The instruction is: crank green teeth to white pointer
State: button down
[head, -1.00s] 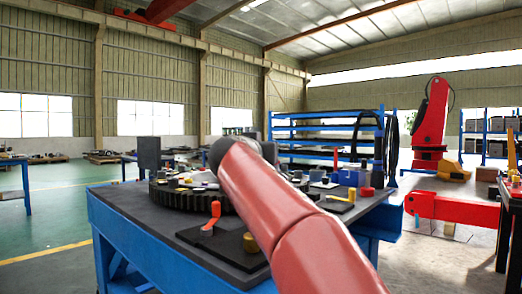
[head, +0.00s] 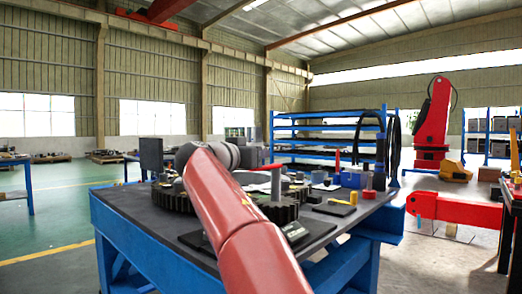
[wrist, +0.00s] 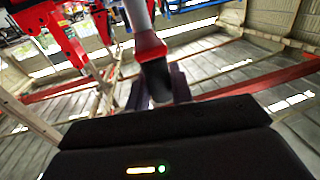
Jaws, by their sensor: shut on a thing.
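A dark toothed gear (head: 170,199) lies on the table, partly hidden behind my arm. A smaller dark gear (head: 279,211) shows just right of my arm, with a grey upright post (head: 276,184) above it. In the wrist view my gripper (wrist: 158,88) is shut on a dark grip with a red collar (wrist: 150,47) and a pale shaft, seemingly the crank handle. I cannot make out green teeth or a white pointer.
The blue-legged table (head: 130,213) has a dark top. A yellow block (head: 353,197), a blue box (head: 352,179) and a red upright rod (head: 337,160) stand on its right part. A grey block (head: 151,158) stands at the back left. The front-left tabletop looks clear.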

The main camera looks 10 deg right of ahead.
jog(key=shift+w+a, duration=0.4)
jog(key=shift+w, duration=0.15)
jog(key=c, duration=1.3)
grip_release()
jog(key=shift+o, duration=0.2)
jog(key=b+v, duration=0.1)
jog(key=v, duration=0.6)
jog(key=shift+s+a+b, duration=0.2)
jog(key=shift+a+b, duration=0.15)
jog(key=shift+b, duration=0.05)
